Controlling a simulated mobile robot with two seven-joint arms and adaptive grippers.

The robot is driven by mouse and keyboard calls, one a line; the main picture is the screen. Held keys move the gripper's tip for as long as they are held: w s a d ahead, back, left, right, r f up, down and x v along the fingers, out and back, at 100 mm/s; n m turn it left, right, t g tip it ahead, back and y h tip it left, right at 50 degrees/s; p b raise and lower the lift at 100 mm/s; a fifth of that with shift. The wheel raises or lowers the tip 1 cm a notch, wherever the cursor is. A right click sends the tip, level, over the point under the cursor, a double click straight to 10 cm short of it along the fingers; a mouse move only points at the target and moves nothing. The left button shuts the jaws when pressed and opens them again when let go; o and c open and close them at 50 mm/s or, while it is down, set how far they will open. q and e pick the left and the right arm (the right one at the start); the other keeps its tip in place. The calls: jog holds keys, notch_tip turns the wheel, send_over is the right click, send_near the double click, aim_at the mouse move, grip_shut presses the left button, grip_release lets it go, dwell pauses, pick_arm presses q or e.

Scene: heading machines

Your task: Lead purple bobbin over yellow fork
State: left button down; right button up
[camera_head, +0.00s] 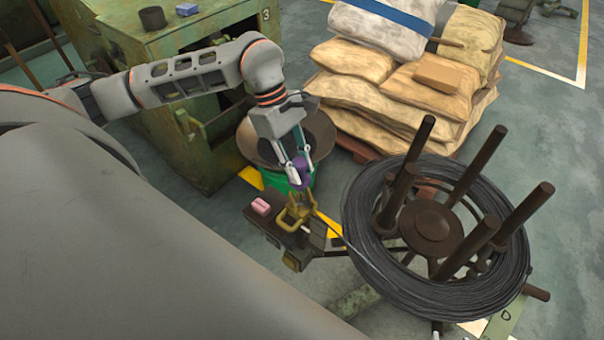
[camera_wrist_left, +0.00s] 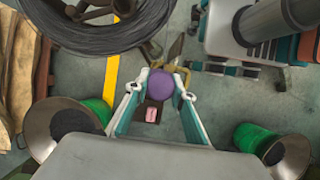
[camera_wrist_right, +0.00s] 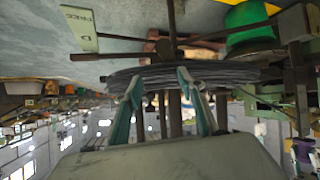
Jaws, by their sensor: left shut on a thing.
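The purple bobbin (camera_head: 301,171) is held between the fingers of my left gripper (camera_head: 298,172), above a dark bench. It also shows in the left wrist view (camera_wrist_left: 161,84), round and gripped at both sides. The yellow fork (camera_head: 296,214) stands on the bench just below the bobbin; in the left wrist view the fork (camera_wrist_left: 183,76) is partly hidden behind the bobbin. I cannot tell whether the two touch. My right gripper (camera_wrist_right: 189,78) shows only in its own wrist view, with its fingertips apart and nothing between them that I can see held.
A large coil of dark wire (camera_head: 365,245) sits on a posted reel right of the fork, with a strand running towards it. A pink block (camera_head: 261,206) lies on the bench. A wide bowl on a green drum (camera_head: 318,130) stands behind. Stacked sacks (camera_head: 360,92) are at the back.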

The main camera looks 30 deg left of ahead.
pick_arm(q)
jog(key=w+a+r+p, duration=0.1)
jog(key=w+a, duration=0.3)
jog(key=a, duration=0.1)
jog(key=shift+w+a+r, duration=0.15)
jog(key=shift+w+a, duration=0.05)
jog(key=shift+w, duration=0.2)
jog(key=shift+s+d, duration=0.1)
dwell(0.7)
